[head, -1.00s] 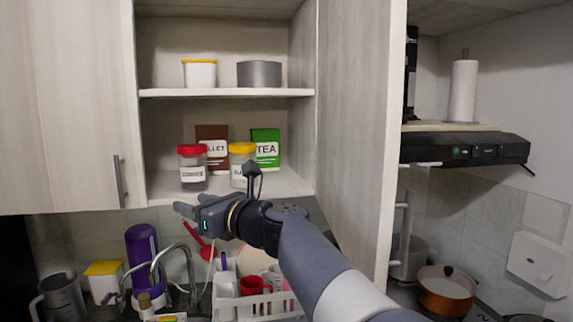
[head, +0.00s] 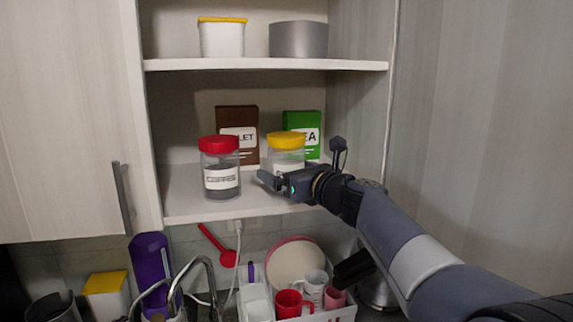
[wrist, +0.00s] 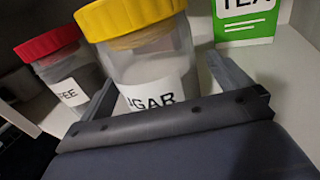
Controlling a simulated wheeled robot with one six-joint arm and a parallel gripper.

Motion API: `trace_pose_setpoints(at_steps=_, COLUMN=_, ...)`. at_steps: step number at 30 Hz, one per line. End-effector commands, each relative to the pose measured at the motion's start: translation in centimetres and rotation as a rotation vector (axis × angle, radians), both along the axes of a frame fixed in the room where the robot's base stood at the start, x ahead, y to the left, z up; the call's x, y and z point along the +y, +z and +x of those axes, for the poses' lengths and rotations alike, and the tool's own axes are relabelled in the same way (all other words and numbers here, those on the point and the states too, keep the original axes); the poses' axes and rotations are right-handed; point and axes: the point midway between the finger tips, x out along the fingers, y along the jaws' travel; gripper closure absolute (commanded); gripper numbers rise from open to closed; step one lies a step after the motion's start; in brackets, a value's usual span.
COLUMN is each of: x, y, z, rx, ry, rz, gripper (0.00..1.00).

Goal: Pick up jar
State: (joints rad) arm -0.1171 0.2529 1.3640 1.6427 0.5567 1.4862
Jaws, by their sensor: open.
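The sugar jar (head: 286,152) is clear with a yellow lid and a white label. It stands upright on the lower cupboard shelf, to the right of the coffee jar (head: 220,168), which has a red lid. My gripper (head: 272,182) is at the front of the sugar jar and hides its lower part in the head view. In the wrist view the sugar jar (wrist: 150,65) stands in front of the open gripper (wrist: 165,90), with one finger on each side of its lower part. I cannot tell whether the fingers touch it. The coffee jar (wrist: 70,80) is just left of the left finger.
A brown box (head: 238,125) and a green tea box (head: 303,125) stand behind the jars. The upper shelf (head: 265,65) holds a yellow-lidded tub (head: 222,38) and a grey pot (head: 298,40). A dish rack with mugs is below.

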Motion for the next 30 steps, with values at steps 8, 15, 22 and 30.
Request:
trace_pose_setpoints(at_steps=8, x=0.58, y=-0.02, z=0.69, rx=0.0, ry=0.0, rz=0.0, gripper=0.03)
trace_pose_setpoints(at_steps=15, x=0.56, y=-0.02, z=0.67, rx=0.0, ry=0.0, rz=0.0, gripper=0.16)
trace_pose_setpoints(at_steps=22, x=0.55, y=-0.01, z=0.66, rx=0.0, ry=0.0, rz=0.0, gripper=0.35)
trace_pose_setpoints(at_steps=30, x=0.55, y=-0.02, z=0.66, rx=0.0, ry=0.0, rz=0.0, gripper=0.57)
